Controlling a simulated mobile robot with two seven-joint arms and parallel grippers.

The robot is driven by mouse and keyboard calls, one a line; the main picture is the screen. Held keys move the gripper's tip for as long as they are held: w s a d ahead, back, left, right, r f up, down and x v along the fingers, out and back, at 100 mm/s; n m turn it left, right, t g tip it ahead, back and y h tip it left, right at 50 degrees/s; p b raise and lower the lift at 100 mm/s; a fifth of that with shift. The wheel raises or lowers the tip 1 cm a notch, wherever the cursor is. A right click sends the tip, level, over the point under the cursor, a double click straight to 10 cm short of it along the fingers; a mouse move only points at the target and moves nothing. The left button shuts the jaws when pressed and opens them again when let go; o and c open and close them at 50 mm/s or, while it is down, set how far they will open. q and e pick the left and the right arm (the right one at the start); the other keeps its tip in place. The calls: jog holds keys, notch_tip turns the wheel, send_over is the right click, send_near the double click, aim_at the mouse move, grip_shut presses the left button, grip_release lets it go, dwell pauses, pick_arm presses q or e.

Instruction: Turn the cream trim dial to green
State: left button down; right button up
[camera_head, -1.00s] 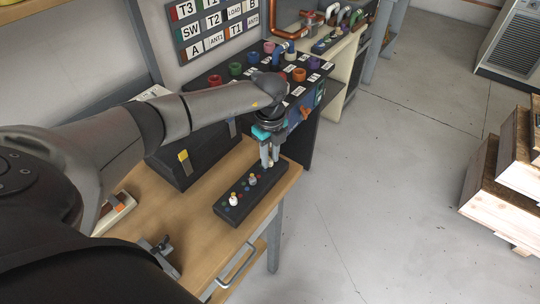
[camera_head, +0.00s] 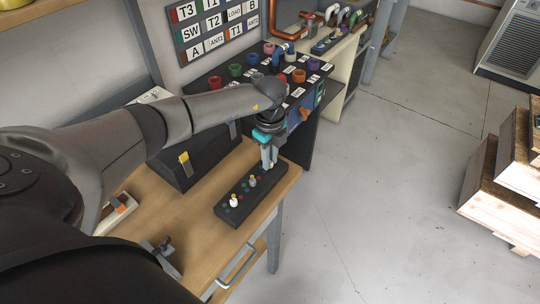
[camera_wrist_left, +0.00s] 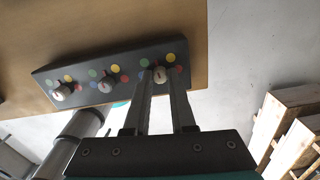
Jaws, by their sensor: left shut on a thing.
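A long black dial box (camera_head: 224,210) lies on the wooden bench top and carries three pale dials in a row, each with coloured dots around it. My left gripper (camera_head: 268,164) points down at the box's far end. In the left wrist view, its two fingers (camera_wrist_left: 161,84) are shut on the end dial (camera_wrist_left: 160,75), which looks pale cream. Yellow, green and red dots show around that dial; the fingers cover part of its ring, and I cannot tell which dot it points at. The middle dial (camera_wrist_left: 106,79) and the other end dial (camera_wrist_left: 61,93) stand free. My right gripper is out of view.
A black sloped case (camera_head: 190,172) with a yellow tag stands left of the box. Behind is a black panel (camera_head: 205,82) with several coloured knobs, beneath a label board (camera_head: 215,24). A small dark fixture (camera_head: 162,254) sits at the bench's front. Wooden crates (camera_head: 500,190) stand right; the floor between is clear.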

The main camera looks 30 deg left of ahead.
pick_arm(q)
jog(key=n+p, duration=0.3)
jog(key=n, duration=0.1)
jog(key=shift+r, duration=0.15)
jog(key=shift+n+p, duration=1.15)
jog(key=shift+n, duration=0.45)
jog(key=shift+a, duration=0.1)
jog(key=c, duration=0.8)
grip_release()
jog(key=shift+o, duration=0.2)
notch_tip(320, 180, up, 15)
jog(key=shift+p, duration=0.3)
